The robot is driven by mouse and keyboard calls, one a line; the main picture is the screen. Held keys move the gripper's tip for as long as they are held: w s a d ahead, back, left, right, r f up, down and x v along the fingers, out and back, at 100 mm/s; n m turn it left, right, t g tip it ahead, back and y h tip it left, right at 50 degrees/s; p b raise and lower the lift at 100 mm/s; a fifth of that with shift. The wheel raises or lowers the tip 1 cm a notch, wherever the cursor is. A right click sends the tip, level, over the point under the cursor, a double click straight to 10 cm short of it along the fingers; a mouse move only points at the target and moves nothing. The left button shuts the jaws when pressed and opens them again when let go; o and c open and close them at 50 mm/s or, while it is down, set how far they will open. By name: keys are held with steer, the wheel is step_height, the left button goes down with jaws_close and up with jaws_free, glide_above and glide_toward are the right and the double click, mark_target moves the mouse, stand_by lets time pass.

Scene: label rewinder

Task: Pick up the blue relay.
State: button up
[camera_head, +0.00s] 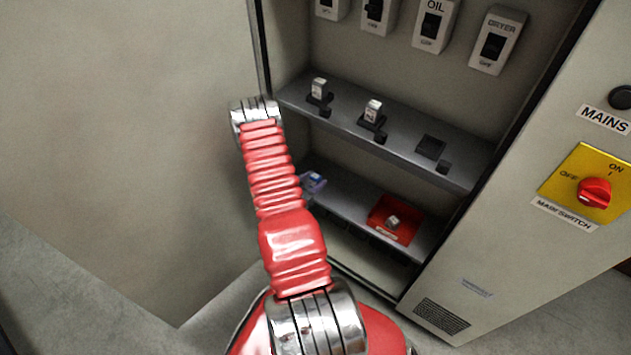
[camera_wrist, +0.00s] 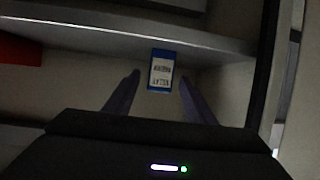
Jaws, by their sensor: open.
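The blue relay (camera_head: 314,183) sits at the left end of the cabinet's lower shelf, partly hidden behind my red arm in the head view. In the wrist view the blue relay (camera_wrist: 162,72) shows a white label with upside-down print and blue edges. My gripper (camera_wrist: 159,78) is open, its two dark fingers pointing at the relay, one on either side of it in the picture. I cannot tell how far the fingertips are from it. The gripper itself is hidden in the head view.
The upper shelf (camera_head: 405,155) holds two white-topped relays (camera_head: 319,88) (camera_head: 374,110) in sockets and one empty-looking dark socket (camera_head: 430,147). A red tray (camera_head: 378,217) with a small pale part (camera_head: 393,221) is right on the lower shelf.

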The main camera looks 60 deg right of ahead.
mark_target(315, 176)
steer(key=shift+x, duration=1.1)
steer(key=c, duration=1.2)
steer(key=shift+r, duration=0.2)
steer(key=shift+r, duration=4.85)
